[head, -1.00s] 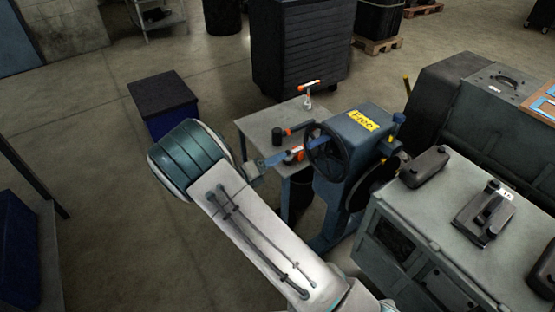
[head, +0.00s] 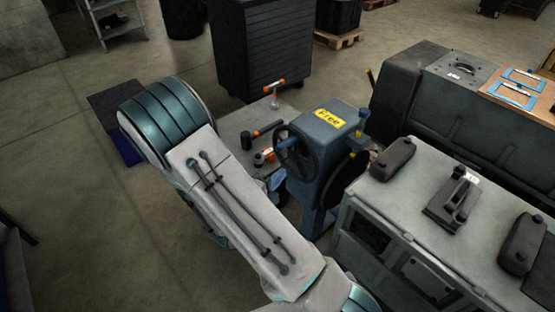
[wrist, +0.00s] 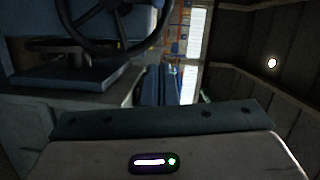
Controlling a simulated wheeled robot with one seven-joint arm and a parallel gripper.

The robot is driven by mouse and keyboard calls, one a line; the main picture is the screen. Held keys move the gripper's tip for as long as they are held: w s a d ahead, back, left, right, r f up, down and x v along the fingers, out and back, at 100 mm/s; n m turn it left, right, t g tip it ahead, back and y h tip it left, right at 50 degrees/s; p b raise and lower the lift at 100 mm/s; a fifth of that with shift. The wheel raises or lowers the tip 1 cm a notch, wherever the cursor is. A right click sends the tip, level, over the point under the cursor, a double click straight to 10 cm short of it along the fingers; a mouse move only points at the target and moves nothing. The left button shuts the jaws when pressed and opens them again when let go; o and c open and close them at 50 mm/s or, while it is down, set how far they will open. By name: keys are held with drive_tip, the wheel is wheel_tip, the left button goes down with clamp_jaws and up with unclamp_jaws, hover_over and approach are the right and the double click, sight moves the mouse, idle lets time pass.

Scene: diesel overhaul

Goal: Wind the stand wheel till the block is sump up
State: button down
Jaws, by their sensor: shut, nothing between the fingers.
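The stand wheel (head: 295,152), a dark spoked handwheel, is on the left face of the blue stand head (head: 330,140). The head carries a yellow "Free" label (head: 330,118). A dark round plate (head: 345,182) is on its right side. The large grey-green body (head: 430,222) beside it appears to be the block, with black parts on top; I cannot tell where its sump is. My gripper (head: 277,182) is partly hidden by my arm, low beside the wheel. In the wrist view its blue fingers (wrist: 160,72) are shut and empty, below the wheel's rim (wrist: 110,45).
A small grey table (head: 235,125) behind my arm holds a black-headed mallet (head: 262,133) and an orange-handled tool (head: 272,90). A tall dark cabinet (head: 260,45) stands behind it. A dark-topped box (head: 118,105) is at left. The floor at lower left is open.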

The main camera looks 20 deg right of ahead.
sight(287, 145)
drive_tip(key=w+d+p, duration=0.2)
drive_tip(key=w+d, duration=0.4)
drive_tip(key=w, duration=0.3)
drive_tip(key=shift+w+f+p, duration=0.15)
drive_tip(key=shift+f+p, duration=0.25)
drive_tip(key=shift+f, duration=0.05)
drive_tip(key=shift+w+a+r+p, duration=0.25)
drive_tip(key=shift+w+p, duration=0.1)
drive_tip(key=shift+w, duration=0.1)
drive_tip(key=shift+w+f, duration=0.15)
